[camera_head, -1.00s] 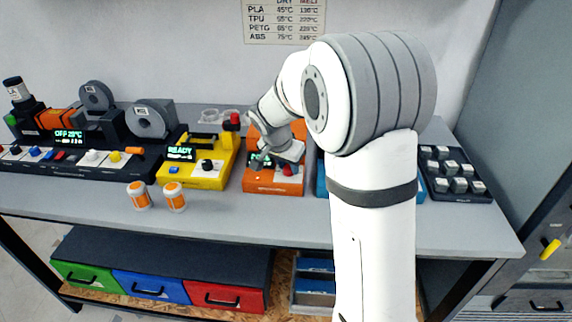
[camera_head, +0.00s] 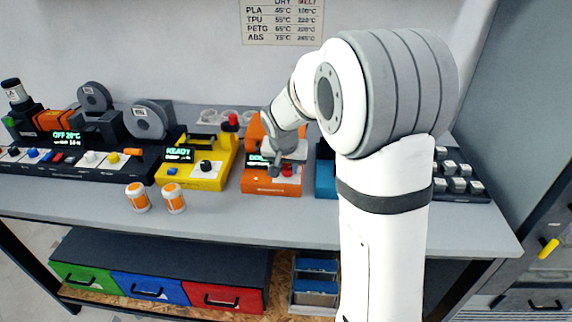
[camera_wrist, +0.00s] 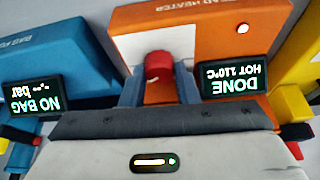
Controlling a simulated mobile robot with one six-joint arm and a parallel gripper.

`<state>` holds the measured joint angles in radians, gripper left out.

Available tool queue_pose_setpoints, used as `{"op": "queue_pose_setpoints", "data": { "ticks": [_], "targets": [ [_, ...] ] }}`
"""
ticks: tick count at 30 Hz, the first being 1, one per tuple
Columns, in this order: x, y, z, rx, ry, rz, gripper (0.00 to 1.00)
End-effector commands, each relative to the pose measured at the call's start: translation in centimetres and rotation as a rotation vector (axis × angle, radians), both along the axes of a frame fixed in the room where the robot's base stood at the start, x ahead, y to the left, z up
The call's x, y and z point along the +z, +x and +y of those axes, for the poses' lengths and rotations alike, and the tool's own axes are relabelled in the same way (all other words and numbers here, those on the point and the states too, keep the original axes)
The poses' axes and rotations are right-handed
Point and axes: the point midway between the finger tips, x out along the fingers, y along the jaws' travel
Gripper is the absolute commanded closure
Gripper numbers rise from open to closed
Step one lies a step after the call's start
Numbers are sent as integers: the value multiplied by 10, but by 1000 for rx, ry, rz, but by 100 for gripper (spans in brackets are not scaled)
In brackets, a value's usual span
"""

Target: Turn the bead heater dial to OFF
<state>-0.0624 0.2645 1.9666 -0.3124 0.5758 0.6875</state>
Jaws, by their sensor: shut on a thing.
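The bead heater (camera_head: 262,186) is an orange box on the bench, upside down in the wrist view (camera_wrist: 225,38). Its screen (camera_wrist: 233,83) reads DONE, HOT 110°C. Its red dial (camera_wrist: 158,66) sits on a pale panel; the dial also shows in the head view (camera_head: 288,171). My gripper (camera_wrist: 159,84) has its two blue-grey fingers on either side of the dial and is shut on it.
A yellow machine (camera_head: 205,178) reading READY stands close left of the heater, and a blue bag sealer-like machine (camera_head: 325,180) reading NO BAG close right. Two orange-white jars (camera_head: 138,197) stand at the bench front. The bench front before the heater is clear.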

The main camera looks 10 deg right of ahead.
Motion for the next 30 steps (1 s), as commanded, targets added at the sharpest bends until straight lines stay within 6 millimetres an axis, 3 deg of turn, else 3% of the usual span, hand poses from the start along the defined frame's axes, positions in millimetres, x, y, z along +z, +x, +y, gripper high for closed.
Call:
{"op": "queue_pose_setpoints", "data": {
  "ticks": [30],
  "targets": [
    [-4, 2, -7, 959, -3, -7, 95]
  ]
}}
